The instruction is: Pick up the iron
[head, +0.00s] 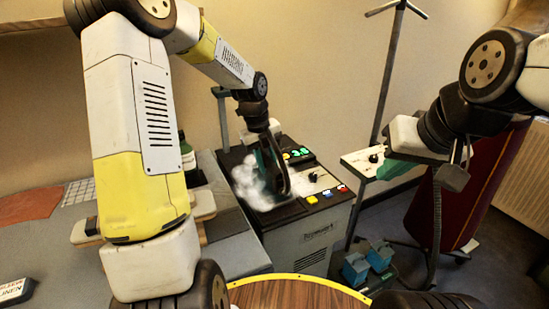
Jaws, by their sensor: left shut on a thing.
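My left gripper (277,178) reaches down over the console with coloured buttons and is shut on the iron (264,160). Only a dark, teal-tinted part of the iron shows between and beside the fingers. White steam-like cloud surrounds it and hides its lower edge, so I cannot tell whether it touches the console top. My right gripper (455,178) hangs at the right, away from the iron. Its fingers are too unclear to tell open from shut.
The console (312,235) has green, yellow, red and blue buttons. A metal stand (385,80) rises behind it, beside a white panel with a black knob (373,157). A grey table (60,250) with a brown cloth (30,205) is at left.

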